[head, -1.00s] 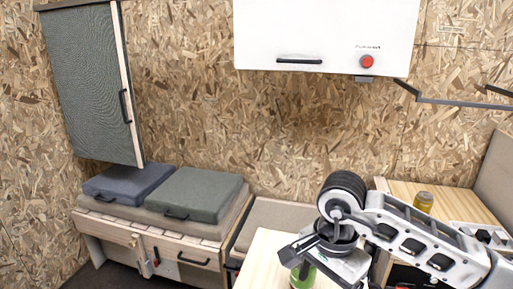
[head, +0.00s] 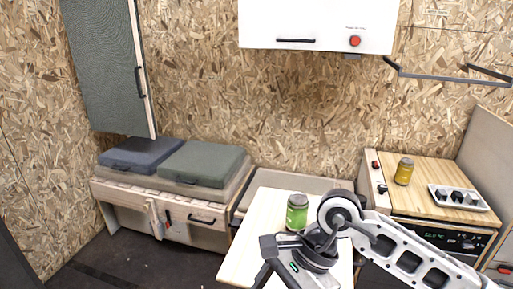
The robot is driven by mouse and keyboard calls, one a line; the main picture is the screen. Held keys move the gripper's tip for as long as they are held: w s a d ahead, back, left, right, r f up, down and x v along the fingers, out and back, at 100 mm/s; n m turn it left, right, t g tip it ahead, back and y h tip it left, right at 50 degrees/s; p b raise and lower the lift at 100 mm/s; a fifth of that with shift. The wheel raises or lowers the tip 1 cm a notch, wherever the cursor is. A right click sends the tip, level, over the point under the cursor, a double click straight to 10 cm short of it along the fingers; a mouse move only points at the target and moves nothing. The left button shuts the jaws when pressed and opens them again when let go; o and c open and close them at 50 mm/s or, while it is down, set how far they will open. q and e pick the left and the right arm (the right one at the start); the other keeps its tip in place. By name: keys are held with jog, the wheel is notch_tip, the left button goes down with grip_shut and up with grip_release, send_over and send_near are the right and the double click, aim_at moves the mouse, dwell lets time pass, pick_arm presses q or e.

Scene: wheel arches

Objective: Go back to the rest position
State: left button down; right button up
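My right arm comes in from the lower right, with its wrist in front of the pale wooden table (head: 263,211). My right gripper (head: 262,282) points down toward the bottom edge of the head view; its fingertips are cut off or hard to make out. A green can (head: 297,212) stands upright on the table, just left of my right wrist, and appears apart from the gripper. My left gripper is not in view.
A wooden-topped counter (head: 432,176) at the right holds a yellow can (head: 404,171) and a white tray (head: 445,206) with dark items. Left is a bench with a blue cushion (head: 140,153) and green cushion (head: 203,163). A white cabinet (head: 315,24) hangs above. Dark floor (head: 120,262) is free at lower left.

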jog(key=s+a+r+m+g+y, duration=0.2)
jog(key=s+a+y, duration=0.2)
jog(key=a+y, duration=0.15)
jog(key=w+a+r+m+t+y, duration=0.1)
jog(key=a+r+m+t+y, duration=0.2)
jog(key=r+m+t+y, duration=0.7)
jog(key=w+d+f+m+t+h, duration=0.4)
jog(key=d+f+m+t+h, duration=0.15)
jog(key=m, duration=1.05)
jog(key=w+d+f+m+t+h, duration=0.3)
jog(key=d+f+m+t+h, duration=0.3)
jog(key=m, duration=1)
jog(key=s+d+f+m+g+h, duration=0.3)
jog(key=s+d+f+m, duration=0.1)
jog(key=f, duration=0.4)
jog(key=s+d+f+m+g+h, duration=0.3)
jog(key=s+f+m, duration=0.3)
jog(key=f+m, duration=0.3)
jog(key=shift+s+d+f+m, duration=0.3)
jog(key=shift+d, duration=0.25)
jog(key=shift+g, duration=0.25)
